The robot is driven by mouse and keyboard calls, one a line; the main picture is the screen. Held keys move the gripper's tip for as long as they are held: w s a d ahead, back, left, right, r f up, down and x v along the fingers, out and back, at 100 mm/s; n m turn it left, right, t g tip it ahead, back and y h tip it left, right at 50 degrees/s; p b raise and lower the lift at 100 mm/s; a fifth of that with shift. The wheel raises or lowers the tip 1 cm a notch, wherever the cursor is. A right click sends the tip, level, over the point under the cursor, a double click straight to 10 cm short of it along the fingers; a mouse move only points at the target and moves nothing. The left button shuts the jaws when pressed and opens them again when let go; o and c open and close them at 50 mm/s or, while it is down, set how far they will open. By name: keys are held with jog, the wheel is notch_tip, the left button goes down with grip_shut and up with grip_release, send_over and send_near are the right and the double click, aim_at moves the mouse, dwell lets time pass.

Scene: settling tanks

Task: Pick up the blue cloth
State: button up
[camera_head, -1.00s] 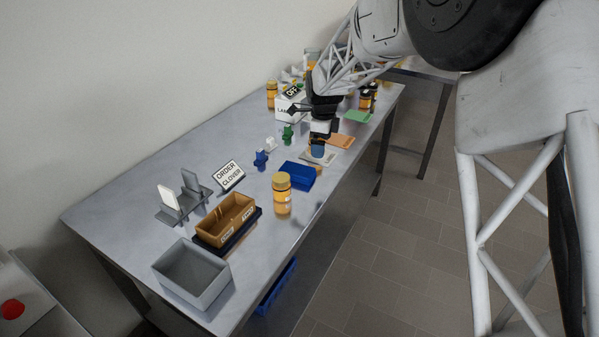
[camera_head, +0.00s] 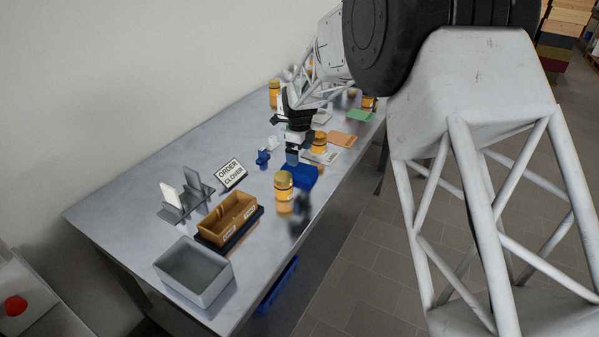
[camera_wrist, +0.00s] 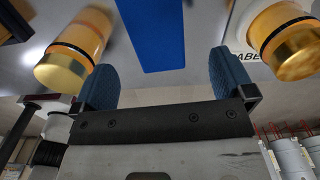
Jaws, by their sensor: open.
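The blue cloth (camera_head: 301,176) lies as a flat, folded rectangle on the metal table, right of the table's middle in the head view. In the wrist view the cloth (camera_wrist: 152,35) shows ahead of and between the two fingers. My gripper (camera_head: 292,158) is over the cloth's far edge in the head view. In the wrist view my gripper (camera_wrist: 165,82) is open with nothing between its blue finger pads. The gripper hides part of the cloth in the head view, and I cannot tell how much height separates them.
An amber jar with a gold lid (camera_head: 283,190) stands close beside the cloth. Another jar (camera_head: 319,142) stands on a labelled card (camera_head: 322,156) behind it. A blue figure (camera_head: 262,158), an "ORDER CLOVER" sign (camera_head: 231,174), a brown box (camera_head: 226,219) and a grey bin (camera_head: 194,271) stand to the left.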

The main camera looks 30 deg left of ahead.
aim_at(299, 167)
jog(key=shift+f, duration=0.7)
jog(key=shift+f, duration=0.15)
jog(key=shift+s+d+f, duration=0.1)
jog(key=shift+s+f, duration=0.05)
jog(key=shift+f, duration=2.3)
jog(key=shift+c, duration=0.5)
jog(key=c, duration=0.9)
jog(key=shift+r, duration=5)
